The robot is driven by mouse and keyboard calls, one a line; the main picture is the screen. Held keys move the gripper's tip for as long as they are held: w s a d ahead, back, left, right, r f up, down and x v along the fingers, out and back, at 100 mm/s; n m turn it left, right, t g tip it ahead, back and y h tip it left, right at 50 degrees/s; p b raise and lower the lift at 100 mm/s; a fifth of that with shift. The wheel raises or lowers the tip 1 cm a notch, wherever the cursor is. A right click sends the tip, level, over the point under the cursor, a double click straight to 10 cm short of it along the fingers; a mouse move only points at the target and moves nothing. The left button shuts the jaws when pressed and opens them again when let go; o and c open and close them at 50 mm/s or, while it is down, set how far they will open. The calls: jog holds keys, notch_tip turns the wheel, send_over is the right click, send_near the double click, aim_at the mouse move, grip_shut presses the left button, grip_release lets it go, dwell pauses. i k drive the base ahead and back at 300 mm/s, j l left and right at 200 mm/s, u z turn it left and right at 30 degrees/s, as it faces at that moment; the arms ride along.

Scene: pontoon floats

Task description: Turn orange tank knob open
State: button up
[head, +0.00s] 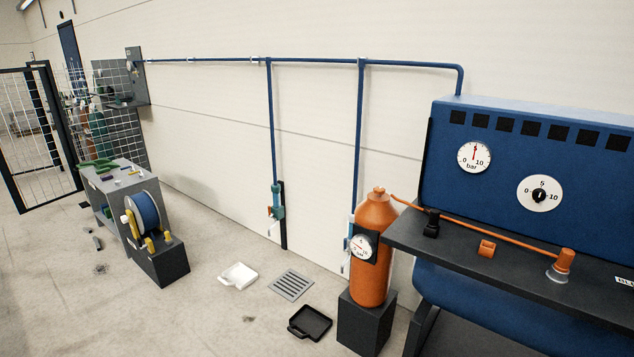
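The orange tank (371,287) stands upright on a dark block at the lower centre right of the head view. A small orange knob-like piece (378,190) sits on its top; its turn position is too small to tell. A round white gauge (361,247) on a dark plate is on the tank's front left. An orange hose (480,232) runs from near the tank's top across the dark bench to an orange nozzle-like piece (565,262). My gripper is not in view.
A blue machine (500,130) with a gauge and dial stands behind the dark bench (450,240) at right. A white tray (238,276), floor grate (291,285) and black tray (310,322) lie left of the tank.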

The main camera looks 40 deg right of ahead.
aim_at(379, 192)
jog(key=i, duration=0.65)
jog(key=i+j+z, duration=0.15)
jog(key=i, duration=1.1)
jog(key=i+l+z, duration=0.1)
jog(key=i+z, duration=0.55)
jog(key=i, duration=0.25)
jog(key=l, duration=0.1)
